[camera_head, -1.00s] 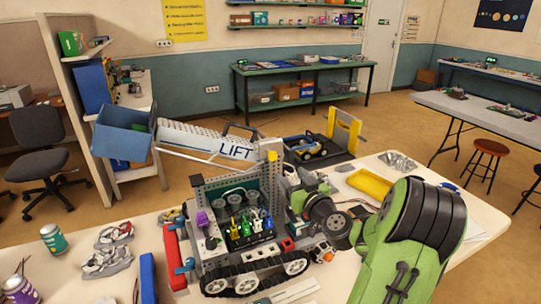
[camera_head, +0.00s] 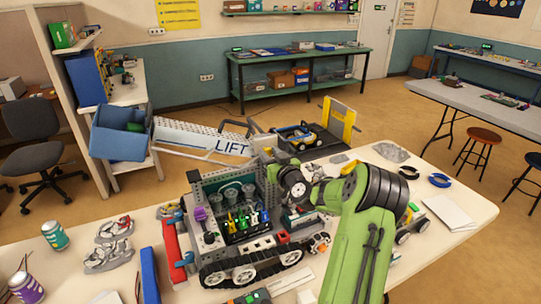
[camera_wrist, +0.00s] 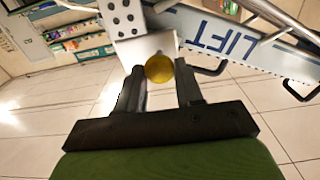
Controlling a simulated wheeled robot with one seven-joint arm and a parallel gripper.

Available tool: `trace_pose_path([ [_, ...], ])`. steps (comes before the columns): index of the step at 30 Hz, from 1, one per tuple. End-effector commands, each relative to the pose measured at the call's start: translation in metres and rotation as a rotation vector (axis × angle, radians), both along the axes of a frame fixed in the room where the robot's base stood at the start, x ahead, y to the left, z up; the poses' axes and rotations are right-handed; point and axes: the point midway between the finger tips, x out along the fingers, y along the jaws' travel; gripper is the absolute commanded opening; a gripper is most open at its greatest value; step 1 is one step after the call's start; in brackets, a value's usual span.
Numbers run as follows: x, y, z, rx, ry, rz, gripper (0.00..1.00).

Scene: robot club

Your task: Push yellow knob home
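The yellow knob (camera_wrist: 159,68) shows in the wrist view as a round yellow end in front of a pale grey plate, beside the white arm marked LIFT (camera_wrist: 222,38). My gripper (camera_wrist: 159,76) has its two dark fingers apart, with the knob showing in the gap between their tips. I cannot tell whether either finger touches it. In the head view my gripper end (camera_head: 285,165) is at the upper right of the tracked robot model (camera_head: 232,265), near the base of its LIFT arm (camera_head: 200,138). The knob is not clearly visible there, near or behind my gripper.
A blue bin (camera_head: 118,140) is at the far end of the LIFT arm. A yellow forklift-like frame (camera_head: 338,120) stands behind. The white table (camera_head: 470,198) also holds cans, a red tool and small parts. Its right end has some bare room.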

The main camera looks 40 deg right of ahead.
Motion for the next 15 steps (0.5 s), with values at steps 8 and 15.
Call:
trace_pose_path([
  [8, 0.000, 0.000, 0.000, 0.000, 0.000, 0.000, 0.00],
  [15, 0.015, -0.003, -0.001, -0.004, -0.001, 0.003, 0.00],
])
